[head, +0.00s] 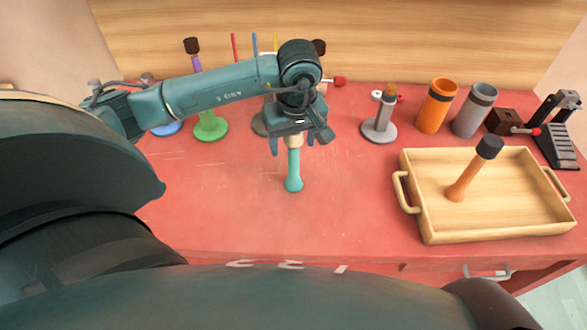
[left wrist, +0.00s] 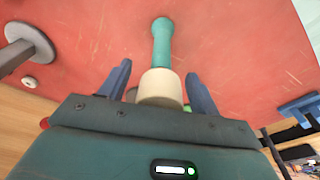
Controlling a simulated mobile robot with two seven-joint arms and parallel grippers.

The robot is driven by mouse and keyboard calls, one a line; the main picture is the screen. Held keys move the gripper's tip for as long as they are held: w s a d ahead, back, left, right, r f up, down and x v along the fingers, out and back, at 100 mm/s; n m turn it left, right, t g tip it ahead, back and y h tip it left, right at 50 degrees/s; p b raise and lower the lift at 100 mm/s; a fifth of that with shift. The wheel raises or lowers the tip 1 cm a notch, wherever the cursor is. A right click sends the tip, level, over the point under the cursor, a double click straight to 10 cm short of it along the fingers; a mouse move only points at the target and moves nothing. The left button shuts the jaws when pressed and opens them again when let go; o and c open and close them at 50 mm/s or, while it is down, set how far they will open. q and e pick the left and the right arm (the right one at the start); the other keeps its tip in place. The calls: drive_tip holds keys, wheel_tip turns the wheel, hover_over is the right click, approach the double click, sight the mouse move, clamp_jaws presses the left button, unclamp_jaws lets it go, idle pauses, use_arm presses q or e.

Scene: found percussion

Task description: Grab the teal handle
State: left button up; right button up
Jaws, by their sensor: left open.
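The teal handle (head: 294,172) stands upright on the red table, below my left gripper (head: 292,147). A cream head, partly hidden by the gripper in the head view, tops it. In the left wrist view the teal handle (left wrist: 162,42) runs out beyond the fingertips, and the cream head (left wrist: 160,88) lies between the two fingers of my left gripper (left wrist: 158,68). The fingers are open, with a gap on each side of the head. My right gripper is not in view.
A wooden tray (head: 417,232) on the right holds an orange-handled mallet (head: 462,183). Behind are a grey stand (head: 379,130), an orange cup (head: 436,107), a grey cup (head: 474,110) and a black pedal (head: 556,135). A green-based stand (head: 210,131) is back left. The table's front middle is clear.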

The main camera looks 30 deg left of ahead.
use_arm(q)
drive_tip(key=shift+c, duration=0.4)
clamp_jaws()
idle(0.4)
